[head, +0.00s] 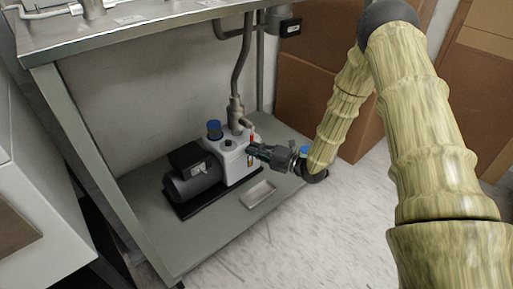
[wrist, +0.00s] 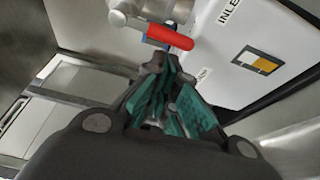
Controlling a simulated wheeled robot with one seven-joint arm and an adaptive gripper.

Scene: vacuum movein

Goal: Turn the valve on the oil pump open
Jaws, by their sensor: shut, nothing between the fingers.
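The oil pump (head: 212,158) is white with a black motor and stands on the lower shelf. Its white housing (wrist: 225,55) also shows in the wrist view, with an "INLET" label and an orange sight window (wrist: 262,64). The valve's red handle (wrist: 170,37) sits on a metal pipe fitting; it also shows as a small red bit (head: 251,139) in the head view. My gripper (head: 252,150) is shut and empty beside the pump. In the wrist view its fingertips (wrist: 160,62) are just below the red handle. Whether they touch it I cannot tell.
A metal tray (head: 258,193) lies on the shelf (head: 215,232) in front of the pump. A grey pipe (head: 241,65) comes down to the valve from the upper table (head: 130,32). Cardboard boxes (head: 320,105) stand behind. Floor at the right is clear.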

